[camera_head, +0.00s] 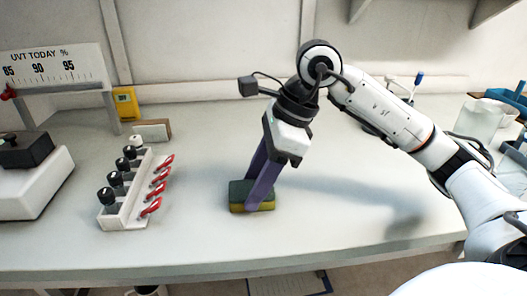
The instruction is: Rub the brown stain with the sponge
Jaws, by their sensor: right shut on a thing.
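The sponge (240,196), dark green on top and yellow below, lies flat at the tabletop near the middle front. My right gripper (259,190) reaches down from above with its purple fingers shut on the sponge. I cannot tell whether the sponge presses on the table or sits just above it. No brown stain shows; it may be hidden under the sponge or the gripper. My left gripper is not in view.
A white rack (127,215) with several dark-capped vials and red clips stands left of the sponge. A UVT gauge board (52,67) and a white device (32,180) are further left. The table between is clear.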

